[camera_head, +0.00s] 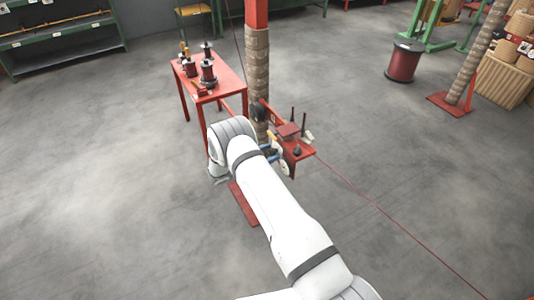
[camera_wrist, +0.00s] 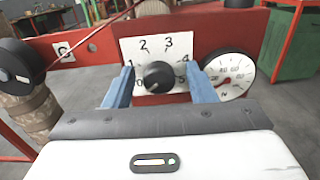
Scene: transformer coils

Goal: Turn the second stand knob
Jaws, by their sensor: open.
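In the wrist view a black round knob (camera_wrist: 158,77) sits on a white dial plate (camera_wrist: 140,44) numbered around it, with 1 to 4 readable. The plate is fixed to the red stand (camera_wrist: 220,27). My gripper (camera_wrist: 160,67) is open, with one blue finger to the left of the knob and one to the right. A gap shows between the knob and each finger. A faint mark on the knob seems to point to the lower left, near 0. In the head view my gripper (camera_head: 270,152) is at the red stand (camera_head: 303,152), and my arm hides the knob.
A white gauge (camera_wrist: 229,76) with a red needle is close to the right finger. A black roller (camera_wrist: 17,68) with a red wire is at the left. A red table (camera_head: 227,75) with spools stands behind my arm in the head view.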

